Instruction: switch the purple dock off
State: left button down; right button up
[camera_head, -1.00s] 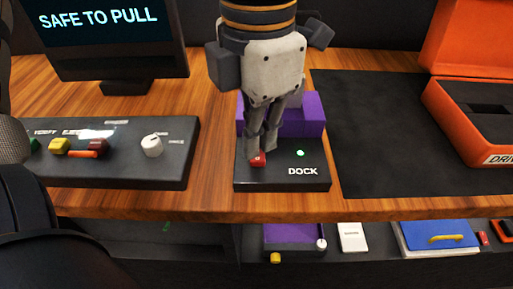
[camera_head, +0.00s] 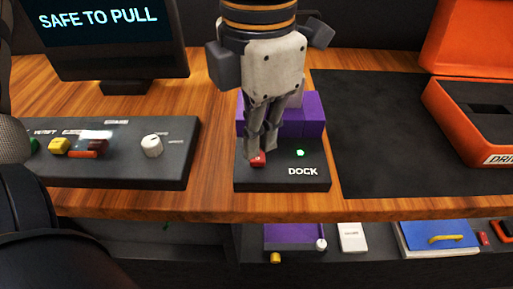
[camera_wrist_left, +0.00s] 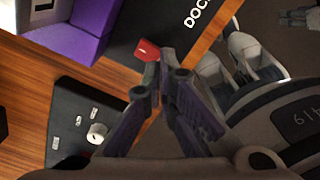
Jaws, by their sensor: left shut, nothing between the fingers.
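The purple dock (camera_head: 310,115) stands on the wooden desk on a black base (camera_head: 285,182) lettered DOCK. It also shows at the upper left of the left wrist view (camera_wrist_left: 85,30). A green light (camera_head: 300,153) glows on the base. A red rocker switch (camera_head: 258,160) sits to the left of the light, partly behind my fingertips; it also shows in the left wrist view (camera_wrist_left: 147,50). My left gripper (camera_head: 257,152) is shut and empty, pointing down with its tips at the red switch. I cannot tell whether they touch it. My right gripper is not in view.
A control panel (camera_head: 115,170) with coloured buttons and a white knob (camera_head: 152,146) lies to the left. A monitor (camera_head: 115,35) reads SAFE TO PULL. A black mat (camera_head: 370,140) and an open orange case (camera_head: 450,115) are at right. A lower shelf holds a blue folder (camera_head: 435,237).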

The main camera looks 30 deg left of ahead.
aim_at(258, 158)
pick_arm(q)
jog(key=shift+f, duration=1.2)
dwell(0.5)
jog(key=shift+r, duration=3.55)
